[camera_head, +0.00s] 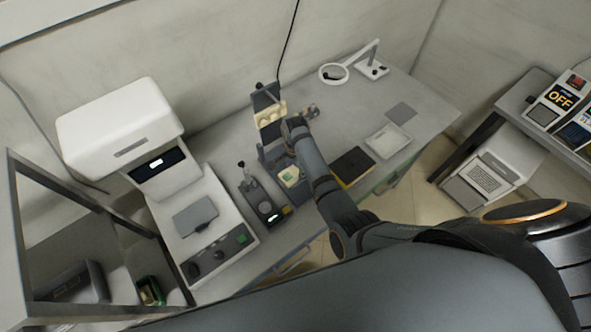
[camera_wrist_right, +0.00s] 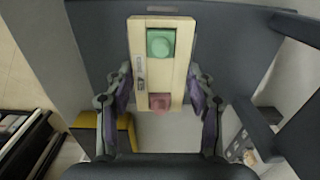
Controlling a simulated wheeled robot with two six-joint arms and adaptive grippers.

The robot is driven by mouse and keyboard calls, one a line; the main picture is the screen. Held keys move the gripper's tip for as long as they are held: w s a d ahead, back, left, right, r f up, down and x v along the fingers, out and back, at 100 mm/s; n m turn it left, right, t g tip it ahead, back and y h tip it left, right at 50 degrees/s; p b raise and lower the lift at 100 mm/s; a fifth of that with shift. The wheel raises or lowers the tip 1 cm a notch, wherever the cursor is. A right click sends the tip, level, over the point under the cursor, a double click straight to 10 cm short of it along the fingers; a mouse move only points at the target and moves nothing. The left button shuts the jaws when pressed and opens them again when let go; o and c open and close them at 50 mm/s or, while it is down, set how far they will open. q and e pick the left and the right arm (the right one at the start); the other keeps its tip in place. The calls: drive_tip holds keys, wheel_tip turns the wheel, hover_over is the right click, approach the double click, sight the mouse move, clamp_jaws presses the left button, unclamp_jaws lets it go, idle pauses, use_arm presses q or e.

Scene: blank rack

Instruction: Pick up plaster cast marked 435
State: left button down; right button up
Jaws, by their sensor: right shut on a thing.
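A cream block (camera_wrist_right: 150,75) with a green square piece near one end and a pink piece near the other is in the right wrist view. Small dark marks show on its face, too small to read, so I cannot tell whether it is marked 435. My right gripper (camera_wrist_right: 163,103) is shut on this block, its purple pads on both sides. In the head view my right gripper (camera_head: 298,128) is beside a dark upright rack with cream pieces (camera_head: 269,114). The held block is not clearly seen there. My left gripper is not in view.
A dark device with a cream and green top (camera_head: 290,175) stands below the gripper. A black and yellow box (camera_head: 352,166), a pale tray (camera_head: 388,140) and a magnifier lamp (camera_head: 334,74) lie to the right. A white machine (camera_head: 122,125) is at left.

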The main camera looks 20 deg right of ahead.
drive_tip(key=r+p, duration=0.2)
drive_tip(key=s+r+p, duration=0.1)
drive_tip(key=r+p, duration=0.3)
drive_tip(key=p, duration=0.1)
drive_tip(key=shift+s+d, duration=0.35)
drive_tip(key=s+d+r, duration=0.4)
drive_tip(key=s+r, duration=0.2)
drive_tip(key=s, duration=0.5)
drive_tip(key=shift+s+d+r, duration=0.15)
drive_tip(key=shift+d+r, duration=0.05)
drive_tip(key=shift+r, duration=0.15)
